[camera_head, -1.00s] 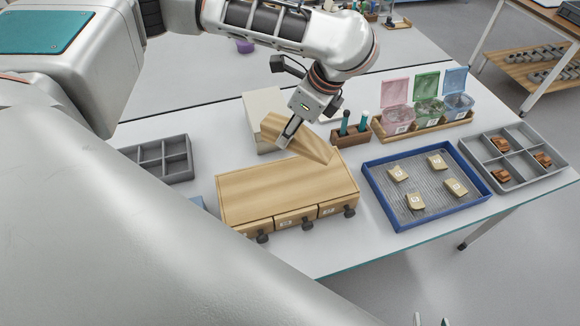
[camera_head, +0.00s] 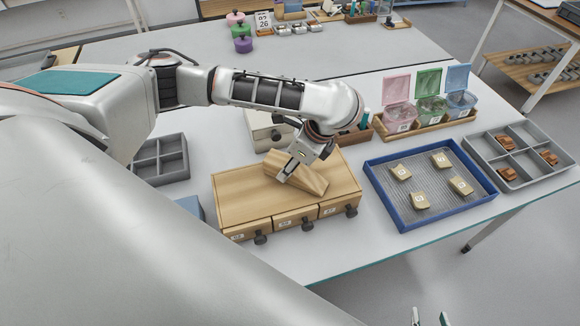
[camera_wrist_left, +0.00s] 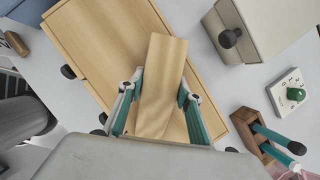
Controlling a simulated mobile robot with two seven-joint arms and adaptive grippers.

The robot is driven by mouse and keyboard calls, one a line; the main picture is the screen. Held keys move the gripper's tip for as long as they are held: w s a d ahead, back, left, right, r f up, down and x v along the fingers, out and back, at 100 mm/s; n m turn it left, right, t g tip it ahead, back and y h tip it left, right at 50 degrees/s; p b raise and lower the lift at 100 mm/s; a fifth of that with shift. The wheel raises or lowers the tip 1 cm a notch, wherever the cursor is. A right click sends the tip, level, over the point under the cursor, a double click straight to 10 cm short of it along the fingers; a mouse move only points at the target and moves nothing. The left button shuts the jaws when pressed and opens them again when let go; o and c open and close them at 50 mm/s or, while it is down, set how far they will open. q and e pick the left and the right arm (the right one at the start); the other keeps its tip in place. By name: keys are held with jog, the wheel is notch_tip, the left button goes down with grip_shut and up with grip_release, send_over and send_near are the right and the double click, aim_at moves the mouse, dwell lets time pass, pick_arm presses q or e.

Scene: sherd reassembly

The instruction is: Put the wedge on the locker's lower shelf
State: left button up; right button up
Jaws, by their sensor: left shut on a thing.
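The wedge (camera_head: 308,178) is a light wooden block, tilted low over the top of the wooden drawer chest (camera_head: 235,195); I cannot tell if it touches. My left gripper (camera_head: 289,174) is shut on it. In the left wrist view the wedge (camera_wrist_left: 162,85) sits between the teal fingers of my left gripper (camera_wrist_left: 158,98). A cream box (camera_head: 262,128) stands behind the chest and may be the locker. It shows a dark knob in the left wrist view (camera_wrist_left: 270,30); no shelf is visible. My right gripper (camera_head: 430,318) is apart and empty at the bottom edge, its fingertips spread.
A blue tray (camera_head: 388,205) with several labelled pieces lies to the right. A grey compartment tray (camera_head: 487,178) is beyond it, another (camera_head: 160,158) at left. Lidded pink, green and blue tubs stand in a wooden holder (camera_head: 425,130). A wooden tool holder (camera_wrist_left: 258,135) stands near the box.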

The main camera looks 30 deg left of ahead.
dwell(0.3)
pick_arm(q)
jog(key=o, duration=1.2)
